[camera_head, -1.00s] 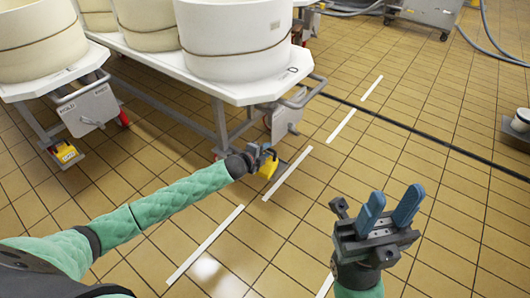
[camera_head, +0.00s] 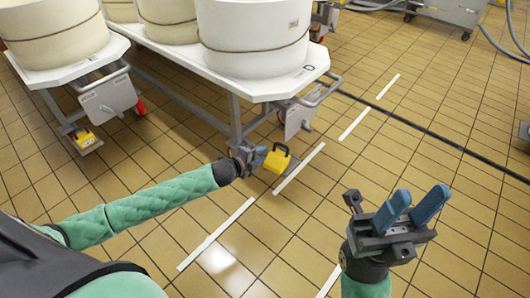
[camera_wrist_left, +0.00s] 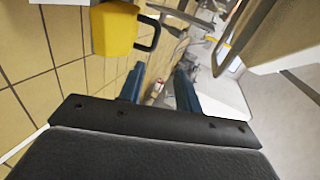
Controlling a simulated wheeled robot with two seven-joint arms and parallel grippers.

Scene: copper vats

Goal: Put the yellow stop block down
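The yellow stop block (camera_head: 275,162), with a dark handle, appears to rest on the tiled floor beside a white floor line, just in front of the nearer vat trolley. My left gripper (camera_head: 259,156) is low down, just left of the block. In the left wrist view, its two blue fingers (camera_wrist_left: 160,72) are spread with nothing between them. The yellow block also shows there at the upper left (camera_wrist_left: 115,28), beyond and outside the fingers, with its handle turned toward them. My right gripper (camera_head: 424,194) is raised at the lower right, open and empty.
The white trolley (camera_head: 262,88) carrying pale vats (camera_head: 253,45) stands behind the block, with its legs and hanging plate (camera_head: 300,117) close by. Another yellow block (camera_head: 86,138) sits under the left trolley. A dark floor strip (camera_head: 430,143) crosses the floor. The right-hand floor is mostly clear.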

